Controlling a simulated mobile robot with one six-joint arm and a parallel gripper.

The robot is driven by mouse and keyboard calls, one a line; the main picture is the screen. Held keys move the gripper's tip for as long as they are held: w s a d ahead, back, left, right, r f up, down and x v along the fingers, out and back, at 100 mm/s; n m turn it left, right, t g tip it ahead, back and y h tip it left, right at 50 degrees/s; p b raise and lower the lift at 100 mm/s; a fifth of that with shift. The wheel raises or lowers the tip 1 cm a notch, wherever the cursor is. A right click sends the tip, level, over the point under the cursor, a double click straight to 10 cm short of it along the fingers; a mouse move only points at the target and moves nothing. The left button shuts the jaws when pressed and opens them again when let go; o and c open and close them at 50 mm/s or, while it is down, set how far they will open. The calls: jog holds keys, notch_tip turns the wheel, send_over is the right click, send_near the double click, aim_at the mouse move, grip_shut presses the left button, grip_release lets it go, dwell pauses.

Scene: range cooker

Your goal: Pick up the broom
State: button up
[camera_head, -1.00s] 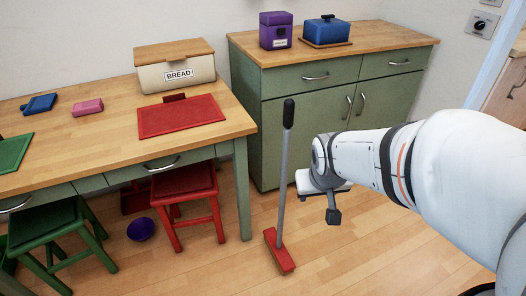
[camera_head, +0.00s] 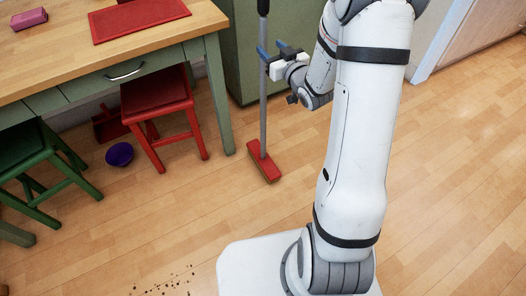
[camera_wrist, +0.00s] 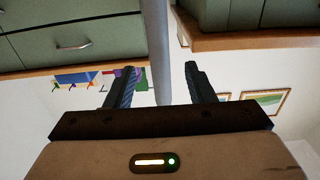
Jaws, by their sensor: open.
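The broom stands upright on the wooden floor in the head view. It has a grey handle (camera_head: 263,105), a black grip cut off by the top edge and a red head (camera_head: 262,161) on the floor. My gripper (camera_head: 271,49) is at the upper part of the handle, with one blue finger overlapping it in the picture. In the wrist view my gripper (camera_wrist: 163,86) is open, and the grey handle (camera_wrist: 157,50) shows between its two fingers. A gap shows on each side of the handle.
A wooden table (camera_head: 60,60) with a red stool (camera_head: 158,108) and a green stool (camera_head: 35,165) stands left of the broom. A purple bowl (camera_head: 119,154) is on the floor. A green cabinet (camera_head: 238,60) stands behind. Dark crumbs (camera_head: 165,285) lie in front.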

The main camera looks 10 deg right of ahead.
aim_at(260, 39)
jog(key=x, duration=0.2)
jog(key=b+x, duration=0.1)
jog(key=x, duration=0.4)
jog(key=shift+w+f+b, duration=0.2)
jog(key=shift+f+b, duration=0.1)
jog(key=shift+b, duration=0.1)
jog(key=shift+r, duration=0.1)
jog(key=c, duration=1.1)
